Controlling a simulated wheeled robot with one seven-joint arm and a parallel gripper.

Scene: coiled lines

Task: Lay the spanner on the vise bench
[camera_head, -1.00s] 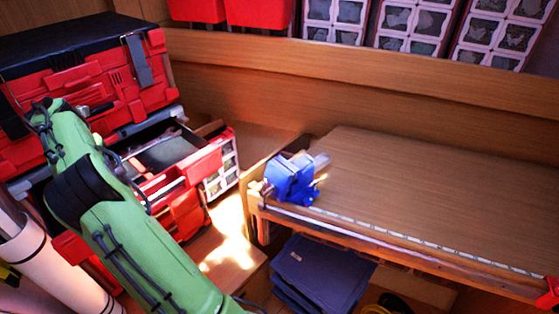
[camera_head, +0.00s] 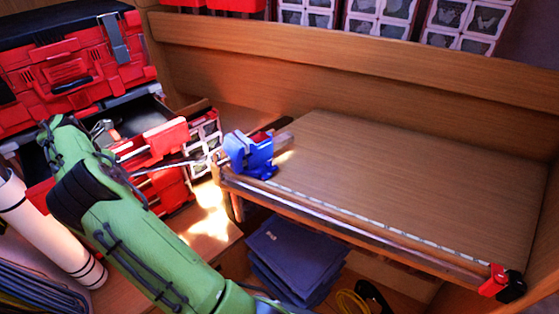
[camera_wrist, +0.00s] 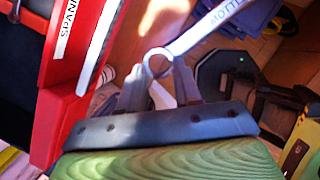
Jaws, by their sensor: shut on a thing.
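The spanner (camera_wrist: 205,32) is a long silver tool with a ring end and lettering on its shaft. My gripper (camera_wrist: 160,82) is shut on it near the ring end in the wrist view, with the shaft reaching up and right. In the head view the spanner (camera_head: 180,164) is a thin bright bar beyond my green arm, pointing right towards the vise. My gripper is left of the bench, largely hidden by my arm in the head view.
A red toolbox (camera_head: 70,70) stands at the left above an open drawer (camera_head: 150,140). A red and black item (camera_head: 502,283) sits at the bench's front right corner. Folded blue cloths (camera_head: 295,255) lie below the bench. The bench's middle is clear.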

